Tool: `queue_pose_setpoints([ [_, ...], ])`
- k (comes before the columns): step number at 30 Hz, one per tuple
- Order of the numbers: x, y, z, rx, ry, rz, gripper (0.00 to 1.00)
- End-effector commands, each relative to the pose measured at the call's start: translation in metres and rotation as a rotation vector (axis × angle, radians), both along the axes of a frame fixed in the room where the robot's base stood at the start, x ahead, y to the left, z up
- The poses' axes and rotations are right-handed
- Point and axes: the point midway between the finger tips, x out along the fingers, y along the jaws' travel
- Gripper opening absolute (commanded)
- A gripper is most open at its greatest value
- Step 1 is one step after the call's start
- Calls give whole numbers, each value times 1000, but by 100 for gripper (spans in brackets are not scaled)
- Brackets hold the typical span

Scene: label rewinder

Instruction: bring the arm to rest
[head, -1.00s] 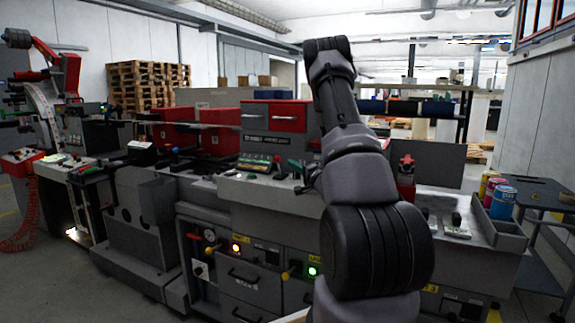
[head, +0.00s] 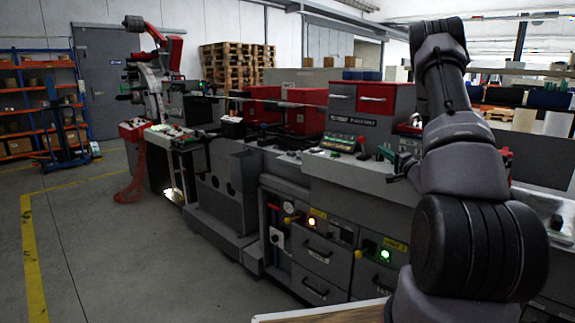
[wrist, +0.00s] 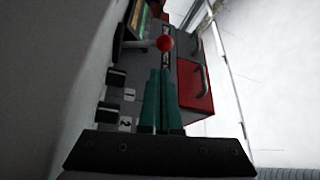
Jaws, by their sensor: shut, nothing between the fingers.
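My arm (head: 470,165) rises at the right of the head view, bent, in front of the label rewinder (head: 330,170). The arm hides most of my gripper in that view. In the wrist view my gripper (wrist: 160,72) shows as two green fingers side by side, shut and empty. Beyond the fingertips are a red ball knob (wrist: 165,43) and a red drawer front (wrist: 194,86) with a handle. Black knobs by labels 1 and 2 are left of the fingers. I cannot tell how far the fingers are from the panel.
The rewinder's long grey body fills the middle, with red boxes (head: 300,118) on top. Bare floor (head: 100,235) with a yellow line lies to the left. An orange shelf (head: 35,110) and a blue lift truck (head: 65,145) stand at the far left. Stacked pallets (head: 237,65) stand behind.

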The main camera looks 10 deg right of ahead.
Motion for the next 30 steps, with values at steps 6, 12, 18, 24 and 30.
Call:
queue_pose_setpoints([
  [6,-7,85,66,66,49,282,0],
  [12,-64,200,133,66,233,658,0],
  [18,-150,277,165,-61,481,896,0],
  [24,-237,307,173,-287,725,952,0],
  [30,-304,298,173,-555,885,821,0],
])
